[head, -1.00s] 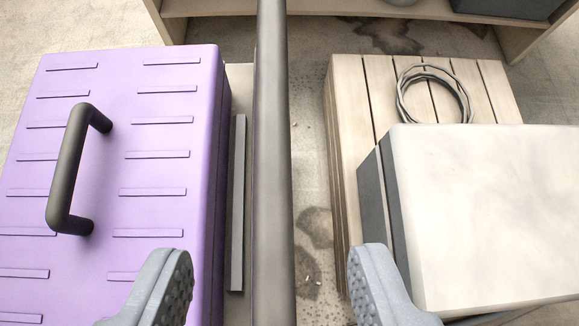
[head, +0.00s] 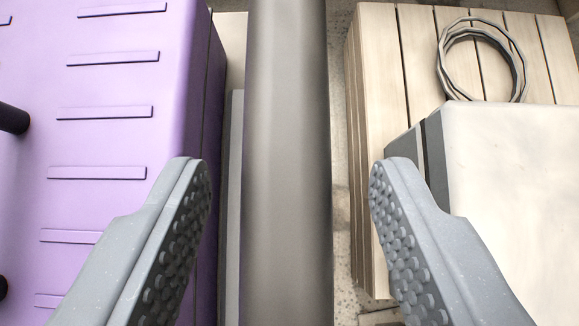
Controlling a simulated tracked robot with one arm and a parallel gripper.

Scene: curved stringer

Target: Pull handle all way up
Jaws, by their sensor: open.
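A thick dark grey bar (head: 287,80) runs from the top to the bottom of the view, between a purple panel (head: 100,140) and a wooden slatted crate. My gripper (head: 290,168) is open, one finger on either side of the bar. Gaps show between the bar and both fingers, so they do not appear to touch it. The left finger overlaps the purple panel's right edge in the picture. A black handle (head: 12,118) on the panel is mostly cut off at the left edge. I cannot tell which of the two the task means.
The slatted crate (head: 375,60) stands right of the bar, with a coil of grey cable (head: 447,72) on it. A pale box (head: 515,160) with a dark side lies behind the right finger. A thin grey strip (head: 236,150) runs left of the bar.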

